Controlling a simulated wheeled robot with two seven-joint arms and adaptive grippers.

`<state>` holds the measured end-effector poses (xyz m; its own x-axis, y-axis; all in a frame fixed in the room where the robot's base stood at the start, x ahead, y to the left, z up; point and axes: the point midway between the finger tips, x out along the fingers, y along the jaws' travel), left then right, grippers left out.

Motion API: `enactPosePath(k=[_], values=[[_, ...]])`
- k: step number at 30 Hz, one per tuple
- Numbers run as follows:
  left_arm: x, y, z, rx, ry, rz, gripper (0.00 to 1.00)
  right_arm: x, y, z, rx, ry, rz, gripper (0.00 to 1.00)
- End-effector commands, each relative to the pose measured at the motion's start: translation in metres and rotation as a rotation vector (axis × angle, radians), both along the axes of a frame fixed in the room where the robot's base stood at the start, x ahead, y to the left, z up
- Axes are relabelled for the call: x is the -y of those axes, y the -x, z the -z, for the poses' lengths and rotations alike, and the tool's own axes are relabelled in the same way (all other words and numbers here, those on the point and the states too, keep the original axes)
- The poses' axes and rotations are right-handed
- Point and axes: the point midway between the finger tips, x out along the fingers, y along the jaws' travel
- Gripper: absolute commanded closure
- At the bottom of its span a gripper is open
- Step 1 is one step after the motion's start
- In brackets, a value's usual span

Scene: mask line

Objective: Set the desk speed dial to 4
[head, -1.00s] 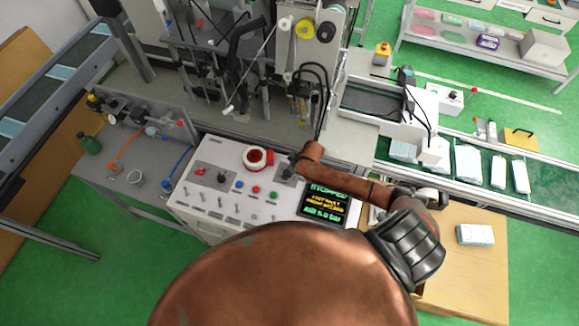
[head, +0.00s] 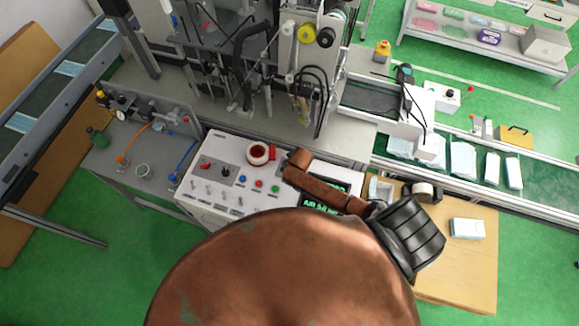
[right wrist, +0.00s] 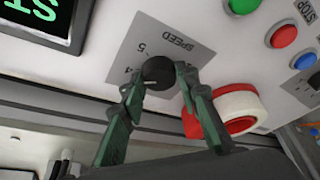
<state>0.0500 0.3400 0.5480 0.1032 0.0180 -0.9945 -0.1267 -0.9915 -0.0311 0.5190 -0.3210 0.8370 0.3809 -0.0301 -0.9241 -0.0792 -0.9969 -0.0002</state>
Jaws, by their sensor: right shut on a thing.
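The speed dial is a round black knob (right wrist: 158,72) on a grey plate (right wrist: 140,32) marked SPEED, seen upside down in the right wrist view. The numerals 5 and 4 show at its left; I cannot make out a pointer mark. My right gripper (right wrist: 161,88) has its green fingers closed on the knob, one on each side. In the head view my brown right arm hides the dial and the gripper. My left gripper is not in view.
A red and white ring-shaped part (right wrist: 240,106) sits close beside the right finger; it also shows in the head view (head: 261,153). The white control panel (head: 205,205) carries several buttons and switches. The display (right wrist: 40,18) is near the dial.

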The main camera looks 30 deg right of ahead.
Motion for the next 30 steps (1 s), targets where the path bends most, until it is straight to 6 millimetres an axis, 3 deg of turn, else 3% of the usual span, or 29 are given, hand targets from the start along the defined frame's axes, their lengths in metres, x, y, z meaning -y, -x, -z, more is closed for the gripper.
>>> enactPosePath(k=[9, 10, 17, 26, 30], values=[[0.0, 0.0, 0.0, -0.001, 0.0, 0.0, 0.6, 0.001, -0.002, -0.001, 0.004, 0.003, 0.0, 0.95], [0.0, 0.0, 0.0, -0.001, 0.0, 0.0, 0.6, 0.001, -0.002, -0.001, 0.005, 0.003, 0.0, 0.7], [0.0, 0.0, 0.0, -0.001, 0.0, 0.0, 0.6, 0.001, -0.001, -0.001, 0.003, 0.002, -0.001, 0.54], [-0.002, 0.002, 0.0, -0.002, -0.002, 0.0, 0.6, 0.0, 0.0, -0.001, 0.001, 0.0, -0.001, 0.53], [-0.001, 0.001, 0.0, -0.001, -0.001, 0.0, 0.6, 0.0, 0.004, -0.01, 0.002, 0.0, -0.001, 0.53]])
